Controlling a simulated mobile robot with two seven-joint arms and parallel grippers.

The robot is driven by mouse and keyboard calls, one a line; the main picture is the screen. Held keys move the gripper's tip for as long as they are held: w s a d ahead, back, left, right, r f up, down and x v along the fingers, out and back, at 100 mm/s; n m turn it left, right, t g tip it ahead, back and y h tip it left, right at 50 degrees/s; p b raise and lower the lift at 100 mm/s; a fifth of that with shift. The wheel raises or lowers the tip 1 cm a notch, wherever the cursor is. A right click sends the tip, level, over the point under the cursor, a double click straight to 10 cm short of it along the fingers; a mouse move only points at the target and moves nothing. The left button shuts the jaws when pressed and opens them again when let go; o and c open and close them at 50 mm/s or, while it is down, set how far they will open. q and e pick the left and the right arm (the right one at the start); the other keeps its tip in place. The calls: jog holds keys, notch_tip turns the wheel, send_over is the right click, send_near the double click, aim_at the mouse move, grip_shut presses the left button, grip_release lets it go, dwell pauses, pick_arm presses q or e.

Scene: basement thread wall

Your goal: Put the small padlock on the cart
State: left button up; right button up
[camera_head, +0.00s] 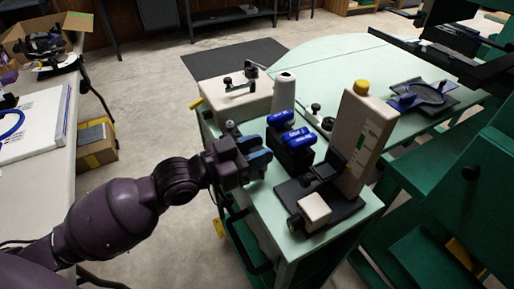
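My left gripper (256,150) is over the near left edge of a pale green-topped cart (262,205), its fingers pointing right. Its two blue-grey fingers lie close together, and I cannot tell whether anything is between them. I cannot make out a padlock for certain. A small grey metal-looking thing (231,128) shows just behind the gripper, too small to identify. My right gripper is not in view.
A black block with blue-topped parts (298,138) stands just right of the gripper. A tall beige device (360,138) on a black base, a white cone (284,92) and a beige box (236,97) crowd the cart. A white table (60,165) is at left; green machinery (440,190) is at right.

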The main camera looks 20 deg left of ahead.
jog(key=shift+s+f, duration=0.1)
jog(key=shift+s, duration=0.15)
pick_arm(q)
jog(key=shift+r, duration=0.25)
jog(key=shift+s+a+f, duration=0.1)
jog(key=shift+s+a, duration=0.15)
jog(key=p+v, duration=0.1)
jog(key=v, duration=1)
jog(key=shift+s+p, duration=0.15)
jog(key=shift+p, duration=0.15)
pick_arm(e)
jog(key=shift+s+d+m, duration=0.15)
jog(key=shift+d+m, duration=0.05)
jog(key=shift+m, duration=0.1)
pick_arm(q)
jog(key=shift+a+f, duration=0.1)
jog(key=shift+a, duration=0.05)
jog(key=s+a+f+n+g+y, duration=0.1)
jog(key=s+f+n+g+y, duration=0.1)
jog(key=s+f+y, duration=0.3)
jog(key=s+a+f+n+g+y, duration=0.1)
jog(key=s+f+n+y, duration=0.3)
jog(key=s+f, duration=0.9)
notch_tip(320, 180, down, 5)
jog(key=shift+s+a+f+g+y, duration=0.2)
jog(key=shift+a+g+y, duration=0.1)
jog(key=shift+g+y, duration=0.55)
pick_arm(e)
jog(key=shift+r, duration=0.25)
